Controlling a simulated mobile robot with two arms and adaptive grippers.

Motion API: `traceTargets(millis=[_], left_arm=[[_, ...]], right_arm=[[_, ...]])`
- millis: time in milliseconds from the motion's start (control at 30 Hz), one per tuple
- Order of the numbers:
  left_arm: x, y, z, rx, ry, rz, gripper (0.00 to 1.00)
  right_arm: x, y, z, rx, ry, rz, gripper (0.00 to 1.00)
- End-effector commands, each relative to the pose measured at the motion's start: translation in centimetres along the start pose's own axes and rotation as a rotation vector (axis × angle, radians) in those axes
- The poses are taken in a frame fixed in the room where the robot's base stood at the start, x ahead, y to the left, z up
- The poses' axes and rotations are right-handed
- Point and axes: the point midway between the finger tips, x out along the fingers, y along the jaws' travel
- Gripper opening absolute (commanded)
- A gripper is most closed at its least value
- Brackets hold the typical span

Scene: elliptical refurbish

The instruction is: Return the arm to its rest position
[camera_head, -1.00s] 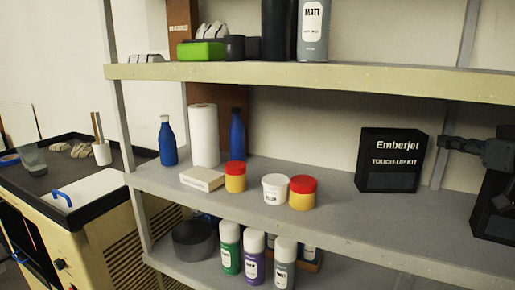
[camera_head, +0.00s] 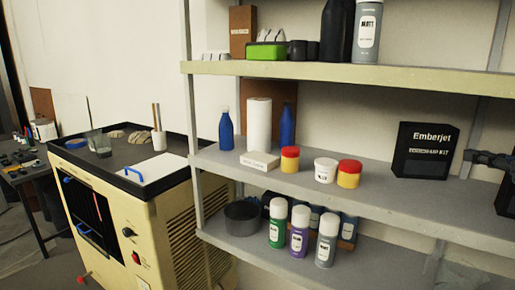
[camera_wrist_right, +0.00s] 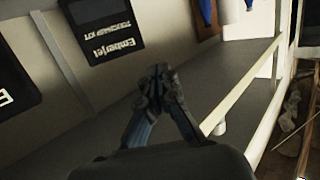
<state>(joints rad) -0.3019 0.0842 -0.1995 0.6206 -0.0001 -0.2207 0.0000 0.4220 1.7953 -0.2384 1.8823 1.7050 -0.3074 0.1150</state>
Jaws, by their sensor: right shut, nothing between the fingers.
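My right gripper (camera_head: 490,158) shows at the right edge of the head view, at the height of the middle shelf. It is beside the black Emberjet touch-up kit box (camera_head: 424,152), to its right, with a small gap. In the right wrist view my right gripper (camera_wrist_right: 158,72) has its fingertips together with nothing between them, over the grey shelf. The Emberjet box also shows there, upside down (camera_wrist_right: 103,28). My left gripper is in neither view.
The middle shelf (camera_head: 385,190) also holds blue bottles (camera_head: 226,130), a white roll (camera_head: 259,125) and several small tubs. Spray cans (camera_head: 299,232) and a dark pot (camera_head: 243,217) stand on the lower shelf. A cream machine (camera_head: 140,225) stands to the left.

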Motion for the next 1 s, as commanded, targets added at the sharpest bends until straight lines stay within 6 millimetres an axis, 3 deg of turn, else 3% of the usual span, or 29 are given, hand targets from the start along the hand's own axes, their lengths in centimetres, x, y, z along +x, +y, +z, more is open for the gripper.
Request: traceTargets(millis=[233,467,567,733,900,1000], left_arm=[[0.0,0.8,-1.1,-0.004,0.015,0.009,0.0],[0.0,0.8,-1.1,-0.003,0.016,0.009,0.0],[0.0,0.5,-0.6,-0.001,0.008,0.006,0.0],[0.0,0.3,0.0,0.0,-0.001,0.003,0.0],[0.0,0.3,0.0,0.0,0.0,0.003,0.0],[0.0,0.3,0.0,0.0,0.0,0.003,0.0]], right_arm=[[1.8,-1.8,4.9,-0.016,-0.085,-0.044,0.0],[3.7,-4.9,12.3,-0.044,-0.205,-0.109,0.0],[4.3,-7.0,16.8,-0.062,-0.274,-0.149,0.0],[4.5,-13.0,27.4,-0.108,-0.428,-0.238,0.0],[2.2,-19.8,37.4,-0.15,-0.568,-0.292,0.0],[0.2,-23.1,41.8,-0.159,-0.638,-0.287,0.0]])
